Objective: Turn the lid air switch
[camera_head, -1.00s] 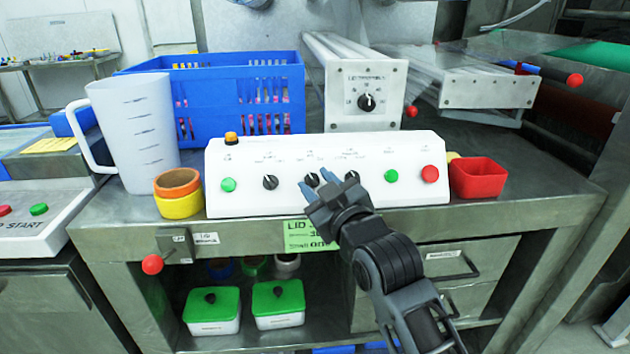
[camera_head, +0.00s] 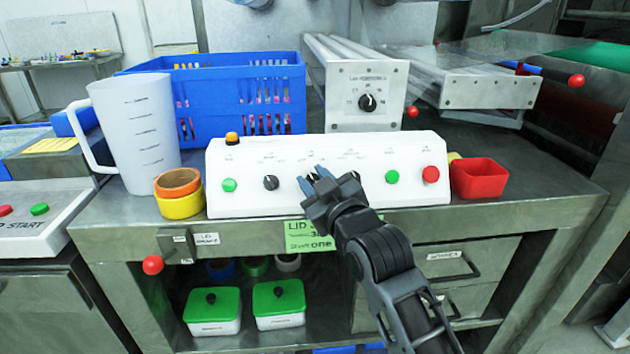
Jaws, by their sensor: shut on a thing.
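A white control panel (camera_head: 240,200) stands at the front of the steel bench. Its face has a green button (camera_head: 229,185), a black knob (camera_head: 271,183), a middle black knob mostly hidden behind my fingers, another black knob (camera_head: 353,177) partly hidden by my gripper, a green button (camera_head: 392,177) and a red button (camera_head: 431,174). The small labels are too blurred to read, so I cannot tell which knob is the lid air switch. My gripper (camera_head: 314,180) has its blue fingertips at the middle knob, shut on it.
A blue crate (camera_head: 215,95), a white jug (camera_head: 140,140) and tape rolls (camera_head: 179,194) are at the left. A red bin (camera_head: 479,179) is right of the panel. A red-tipped lever (camera_head: 152,265) sticks out below the bench edge.

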